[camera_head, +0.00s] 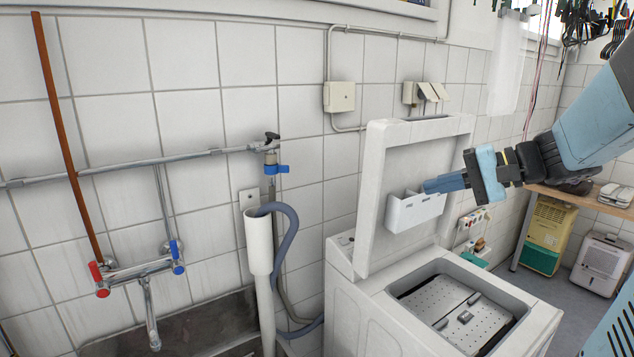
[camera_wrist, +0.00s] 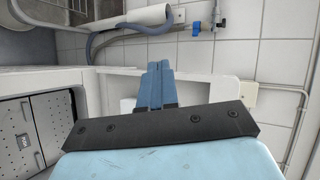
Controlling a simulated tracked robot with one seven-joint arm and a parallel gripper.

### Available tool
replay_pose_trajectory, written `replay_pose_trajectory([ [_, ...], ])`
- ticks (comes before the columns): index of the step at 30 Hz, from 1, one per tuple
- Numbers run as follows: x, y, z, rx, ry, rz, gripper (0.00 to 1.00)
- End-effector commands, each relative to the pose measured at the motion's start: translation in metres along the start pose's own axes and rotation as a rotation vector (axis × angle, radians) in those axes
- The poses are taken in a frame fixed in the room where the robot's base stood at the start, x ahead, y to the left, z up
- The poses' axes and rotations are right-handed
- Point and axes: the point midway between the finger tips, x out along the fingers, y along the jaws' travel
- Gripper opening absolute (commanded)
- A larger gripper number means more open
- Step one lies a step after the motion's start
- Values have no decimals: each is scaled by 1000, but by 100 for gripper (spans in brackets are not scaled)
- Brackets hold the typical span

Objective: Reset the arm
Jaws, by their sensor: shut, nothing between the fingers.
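My gripper (camera_head: 446,184) is in the head view at the right, on my blue and black arm that reaches in from the right edge. Its blue fingers point left, in front of the raised washer lid (camera_head: 378,165) and by the white dispenser box (camera_head: 415,211) on that lid. The fingers are shut together with nothing between them. In the wrist view the closed fingers (camera_wrist: 156,84) show at the centre, with the lid's pale edge (camera_wrist: 222,90) behind them. I cannot tell whether the fingers touch the box.
The white top-loading washer (camera_head: 376,310) stands open below, its perforated drum flap (camera_head: 466,317) shut. A sink tap (camera_head: 150,312), a grey hose (camera_head: 290,225) and a white standpipe (camera_head: 259,243) are to the left. A yellow dehumidifier (camera_head: 549,229) stands under a wooden bench at right.

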Motion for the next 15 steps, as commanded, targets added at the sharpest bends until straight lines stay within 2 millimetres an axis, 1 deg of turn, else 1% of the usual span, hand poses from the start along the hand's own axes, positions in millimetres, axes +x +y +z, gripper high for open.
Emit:
replay_pose_trajectory([
  [1,6,4,20,-30,-27,76,0],
  [3,11,14,43,-70,-53,191,0],
  [6,13,30,71,-137,-69,352,0],
  [9,8,45,93,-221,-62,506,0],
  [12,-1,58,108,-322,-33,649,0],
  [15,-12,66,117,-432,16,774,0],
])
